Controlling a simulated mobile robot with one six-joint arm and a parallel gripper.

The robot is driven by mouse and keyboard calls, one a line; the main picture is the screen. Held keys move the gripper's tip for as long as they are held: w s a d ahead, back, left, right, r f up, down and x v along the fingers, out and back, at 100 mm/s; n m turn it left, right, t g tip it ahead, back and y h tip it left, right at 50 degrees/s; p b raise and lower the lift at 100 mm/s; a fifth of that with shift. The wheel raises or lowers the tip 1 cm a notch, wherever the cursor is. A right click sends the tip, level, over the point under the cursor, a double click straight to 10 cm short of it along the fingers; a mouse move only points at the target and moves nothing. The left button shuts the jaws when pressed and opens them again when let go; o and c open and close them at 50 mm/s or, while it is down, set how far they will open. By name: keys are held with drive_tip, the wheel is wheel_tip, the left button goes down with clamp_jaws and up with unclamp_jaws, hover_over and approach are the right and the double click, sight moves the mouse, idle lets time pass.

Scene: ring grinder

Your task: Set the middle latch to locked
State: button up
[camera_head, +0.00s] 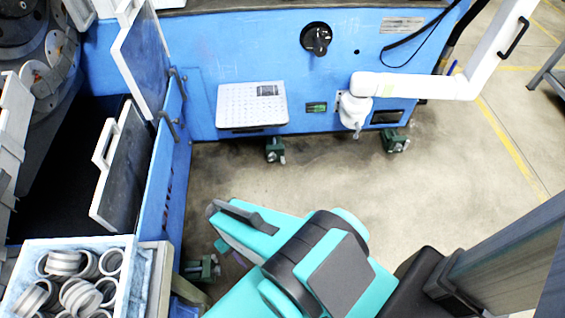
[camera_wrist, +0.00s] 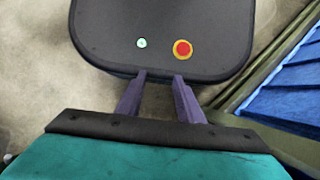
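A blue machine (camera_head: 219,47) fills the back and left of the head view. Small dark latch-like fittings stick out along the edge of its open side, an upper one (camera_head: 178,81) and a lower one (camera_head: 169,125). I cannot tell which is the middle latch or whether any is locked. My gripper (camera_wrist: 159,77) shows two purple fingers standing apart with nothing between them. In the head view it is mostly hidden under my teal arm, low in front of the machine and apart from these fittings.
A box (camera_head: 136,291) of metal rings stands at the lower left. Grey panels with white handles (camera_head: 122,175) hang open at the left. Bare floor (camera_head: 400,190) lies right of centre.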

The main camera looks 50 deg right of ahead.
drive_tip(key=shift+f, duration=0.1)
drive_tip(key=w+d+f+m+t+b, duration=0.1)
drive_tip(key=w+d+f+t+b, duration=0.1)
drive_tip(key=w+d+f+b, duration=0.25)
drive_tip(key=w+d+f+m+t+b, duration=0.1)
drive_tip(key=w+d+f+t+b, duration=0.15)
drive_tip(key=w+f, duration=0.35)
drive_tip(key=m+t+h+b, duration=0.6)
drive_tip(key=t+h+b, duration=0.4)
drive_tip(key=b, duration=1.4)
approach(283, 161)
drive_tip(key=s, duration=0.1)
drive_tip(key=s+t+y, duration=0.1)
drive_tip(key=s, duration=0.1)
drive_tip(key=shift+s+a+f, duration=0.1)
drive_tip(key=shift+a, duration=0.3)
drive_tip(key=shift+b+x, duration=1.8)
drive_tip(key=shift+x, duration=5.1)
